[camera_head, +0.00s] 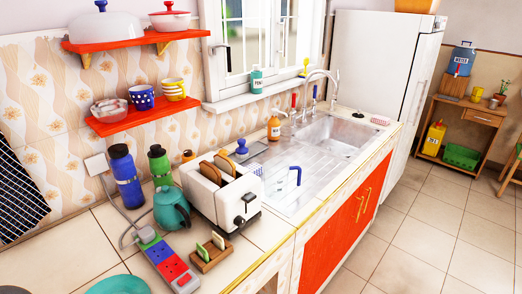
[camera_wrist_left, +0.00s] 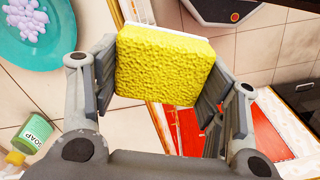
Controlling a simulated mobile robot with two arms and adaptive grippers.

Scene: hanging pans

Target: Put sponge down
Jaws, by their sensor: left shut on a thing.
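A yellow sponge (camera_wrist_left: 165,68) with a white edge fills the upper middle of the left wrist view. My left gripper (camera_wrist_left: 158,82) has its two grey fingers pressed on the sponge's sides and is shut on it. The sponge appears held above the counter, but its height cannot be told. Neither the sponge nor my left gripper can be made out in the head view. My right gripper is not in view.
The left wrist view shows a teal plate (camera_wrist_left: 30,50) with lilac foam and a green soap container (camera_wrist_left: 36,131). In the head view, a white toaster (camera_head: 225,195), teal kettle (camera_head: 171,210) and power strip (camera_head: 166,262) crowd the counter beside the steel sink (camera_head: 335,135).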

